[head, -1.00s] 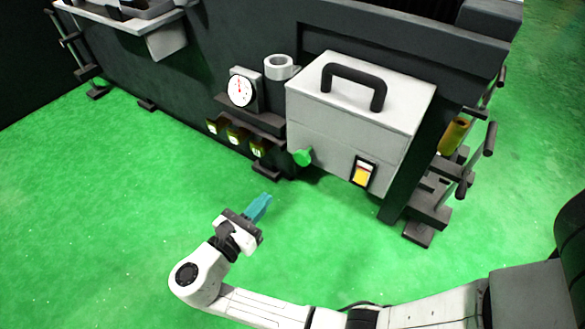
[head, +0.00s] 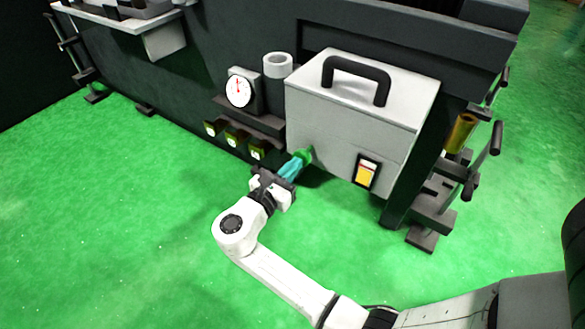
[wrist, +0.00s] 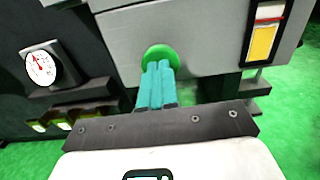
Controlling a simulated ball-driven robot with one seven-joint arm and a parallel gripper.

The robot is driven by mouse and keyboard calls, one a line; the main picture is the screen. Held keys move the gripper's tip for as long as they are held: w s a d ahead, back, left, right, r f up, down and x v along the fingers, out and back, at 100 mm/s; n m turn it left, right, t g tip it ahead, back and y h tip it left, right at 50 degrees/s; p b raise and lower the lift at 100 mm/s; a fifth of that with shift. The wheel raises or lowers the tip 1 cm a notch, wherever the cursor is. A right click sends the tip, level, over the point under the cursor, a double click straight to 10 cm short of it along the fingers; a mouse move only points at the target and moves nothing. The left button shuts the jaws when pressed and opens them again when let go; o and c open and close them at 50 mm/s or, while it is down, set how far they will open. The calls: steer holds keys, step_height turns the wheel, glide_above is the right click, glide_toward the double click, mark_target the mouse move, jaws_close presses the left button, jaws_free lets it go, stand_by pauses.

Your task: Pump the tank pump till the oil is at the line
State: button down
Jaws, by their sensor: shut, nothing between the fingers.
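The tank (head: 335,115) is a grey box with a black handle on top, on the front of the dark machine. A green round knob (head: 306,155) sticks out low on its front; it also shows in the wrist view (wrist: 160,53). To its right is a sight window (head: 367,171) with yellow oil in its lower part; in the wrist view the window (wrist: 262,40) shows a red line above the yellow. My gripper (head: 297,163) has teal fingers, shut and empty, with the tips at the green knob. They look to be touching it. The fingertips (wrist: 157,68) hide the knob's lower part.
A round gauge (head: 239,90) and a grey cup-like cylinder (head: 278,66) stand left of the tank. Several small yellow-marked boxes (head: 232,137) sit below them. A yellow cylinder (head: 461,132) and dark posts are at right. The green floor (head: 120,210) in front is clear.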

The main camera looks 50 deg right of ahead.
steer(key=shift+d+p, duration=1.05)
steer(key=shift+d, duration=0.1)
steer(key=shift+r, duration=0.1)
